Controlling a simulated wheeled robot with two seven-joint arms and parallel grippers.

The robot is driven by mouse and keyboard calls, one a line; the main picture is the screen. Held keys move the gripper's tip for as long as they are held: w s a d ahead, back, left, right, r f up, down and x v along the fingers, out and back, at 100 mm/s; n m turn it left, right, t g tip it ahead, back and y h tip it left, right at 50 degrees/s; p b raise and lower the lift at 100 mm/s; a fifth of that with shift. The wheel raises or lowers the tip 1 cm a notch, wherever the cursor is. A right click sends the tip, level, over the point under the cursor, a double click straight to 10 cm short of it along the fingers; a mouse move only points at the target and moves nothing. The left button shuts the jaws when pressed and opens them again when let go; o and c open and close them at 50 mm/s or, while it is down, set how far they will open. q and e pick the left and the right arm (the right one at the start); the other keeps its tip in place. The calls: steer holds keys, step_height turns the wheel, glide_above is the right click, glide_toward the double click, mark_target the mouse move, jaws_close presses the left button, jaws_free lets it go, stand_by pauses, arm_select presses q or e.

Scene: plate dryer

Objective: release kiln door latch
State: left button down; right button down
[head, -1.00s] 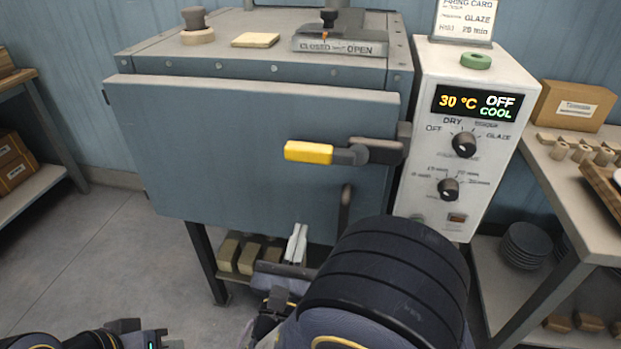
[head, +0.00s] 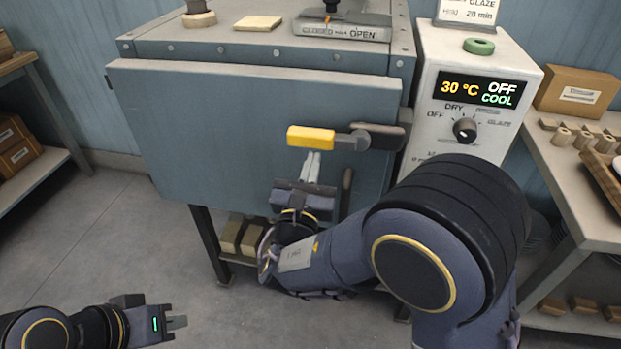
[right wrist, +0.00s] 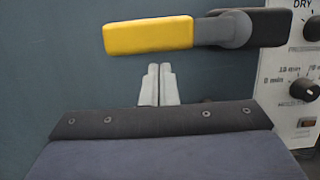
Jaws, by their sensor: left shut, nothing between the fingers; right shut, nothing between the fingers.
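The kiln door (head: 230,130) is a blue-grey panel and looks closed. Its latch handle has a yellow grip (head: 311,137), lying horizontal and pointing left from a dark pivot and bracket (head: 380,137) at the door's right side. The yellow grip also shows in the right wrist view (right wrist: 148,35). My right gripper (head: 311,166) is shut and empty, with its pale fingertips just below the yellow grip. In the right wrist view its fingers (right wrist: 159,84) sit below the grip's right end, with a gap visible. My left gripper (head: 178,322) is shut and empty, low at the front left.
The white control box (head: 425,110) beside the door has a display reading 30 °C, OFF, COOL. A vent slider plate (head: 345,30) marked CLOSED and OPEN is on the kiln top. A dark door handle (head: 346,190) stands right of my right gripper. Shelves flank the kiln.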

mark_target(311, 137)
steer(key=shift+r, duration=0.35)
steer(key=shift+a+r+m+b, duration=0.25)
steer(key=shift+r+m, duration=0.25)
steer(key=shift+m, duration=0.3)
step_height(311, 137, up, 4)
steer(key=m+h+b, duration=0.1)
steer(key=m, duration=0.2)
steer(key=m+g+h+b, duration=0.1)
steer(key=m, duration=0.2)
steer(key=shift+w+a+f+b, duration=0.1)
steer(key=shift+f+b, duration=0.05)
steer(key=shift+b, duration=0.25)
steer(key=r+m+b, duration=0.1)
steer(key=m, duration=0.1)
steer(key=r+m+g+h, duration=0.1)
steer(key=m, duration=0.1)
steer(key=shift+d+r+b, duration=0.3)
steer(key=shift+d+b, duration=0.05)
steer(key=shift+s+d+r+m+g+h+b, duration=0.1)
steer(key=shift+d+r+m+g+b, duration=0.15)
steer(key=shift+m, duration=0.3)
steer(key=shift+s+d+r+m+h+b, duration=0.1)
steer(key=shift+r+m+b, duration=0.1)
steer(key=shift+r+m, duration=0.3)
steer(key=shift+d+r+m+g+h+b, duration=0.15)
steer(key=shift+d+r+m+b, duration=0.1)
steer(key=shift+m, duration=0.4)
steer(key=shift+a+f, duration=0.1)
